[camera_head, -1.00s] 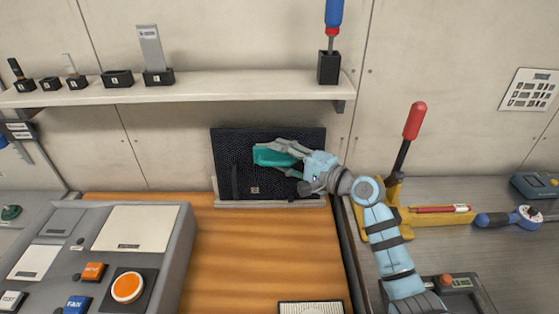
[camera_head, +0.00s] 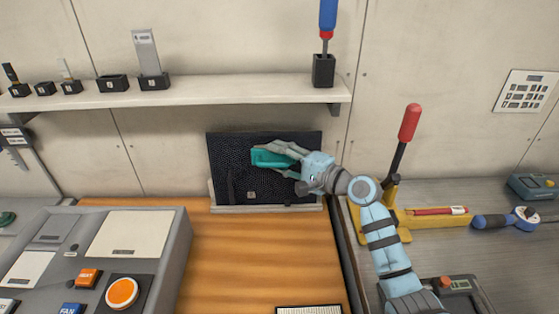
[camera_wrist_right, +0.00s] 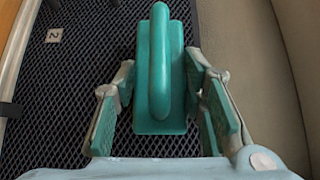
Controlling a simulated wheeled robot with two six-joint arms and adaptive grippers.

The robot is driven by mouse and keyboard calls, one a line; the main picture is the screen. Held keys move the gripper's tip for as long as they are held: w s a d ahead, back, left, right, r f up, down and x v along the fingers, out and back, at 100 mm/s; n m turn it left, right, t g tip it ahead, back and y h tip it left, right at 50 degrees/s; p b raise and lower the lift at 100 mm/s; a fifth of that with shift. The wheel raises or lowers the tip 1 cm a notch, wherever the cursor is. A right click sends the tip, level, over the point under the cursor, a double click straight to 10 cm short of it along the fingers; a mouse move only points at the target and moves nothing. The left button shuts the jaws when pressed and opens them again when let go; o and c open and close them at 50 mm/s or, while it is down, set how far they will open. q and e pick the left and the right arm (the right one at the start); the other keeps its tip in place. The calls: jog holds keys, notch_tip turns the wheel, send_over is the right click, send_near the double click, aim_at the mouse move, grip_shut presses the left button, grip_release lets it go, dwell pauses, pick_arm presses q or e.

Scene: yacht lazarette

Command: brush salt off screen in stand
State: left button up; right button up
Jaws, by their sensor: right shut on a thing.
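The black mesh screen (camera_head: 232,184) stands upright in a pale stand (camera_head: 262,208) against the back wall. It fills much of the right wrist view (camera_wrist_right: 75,75), with a small tag marked 2. My right gripper (camera_head: 276,156) is shut on a teal brush (camera_head: 262,159) in front of the screen's upper middle. In the right wrist view the brush's handle (camera_wrist_right: 160,60) lies between the gripper's fingers (camera_wrist_right: 160,115). The bristles are hidden, so I cannot tell whether they touch the mesh. No salt is clearly visible. My left gripper is not in view.
A shelf (camera_head: 220,90) with small black holders runs above the screen. A control console (camera_head: 140,232) stands at the left. A yellow tool with a red-handled lever (camera_head: 408,125) stands right of my arm. The wooden surface (camera_head: 235,250) before the stand is mostly clear.

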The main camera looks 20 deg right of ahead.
aim_at(294, 164)
jog(key=shift+w+d, duration=0.1)
jog(key=shift+w, duration=0.2)
jog(key=shift+d, duration=0.1)
jog(key=d, duration=0.1)
jog(key=s+d, duration=0.1)
jog(key=d, duration=0.1)
jog(key=shift+d+r, duration=0.1)
jog(key=a, duration=0.1)
jog(key=w+a+p, duration=0.1)
jog(key=a, duration=0.1)
jog(key=shift+r, duration=0.1)
jog(key=shift+a, duration=0.25)
